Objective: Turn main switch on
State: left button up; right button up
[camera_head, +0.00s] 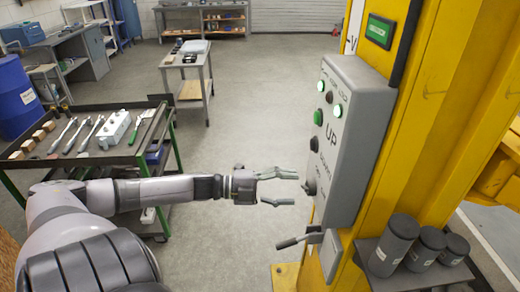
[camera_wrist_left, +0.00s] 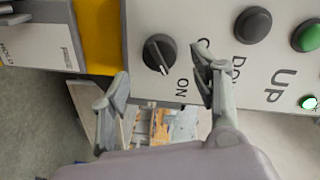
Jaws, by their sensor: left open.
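The main switch is a round black knob with a white mark (camera_wrist_left: 158,53) on the grey control box (camera_head: 350,130). In the left wrist view an "ON" label (camera_wrist_left: 182,87) is beside it, and another label is partly hidden by a finger. In the head view the knob (camera_head: 310,187) sits low on the box's face. My left gripper (camera_head: 292,189) is open and level with the knob, just in front of it. In the left wrist view its fingers (camera_wrist_left: 162,82) are spread, one either side of the knob, apparently not touching it. My right gripper is not in view.
A lever handle (camera_head: 298,241) sticks out below the box. Dark cylinders (camera_head: 393,245) stand on a shelf beside the yellow post (camera_head: 440,120). The floor between cart and box is clear.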

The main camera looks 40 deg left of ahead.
pick_arm(q)
jog(key=v, duration=0.7)
jog(key=shift+s+a, duration=0.2)
jog(key=shift+s, duration=0.05)
dwell(0.5)
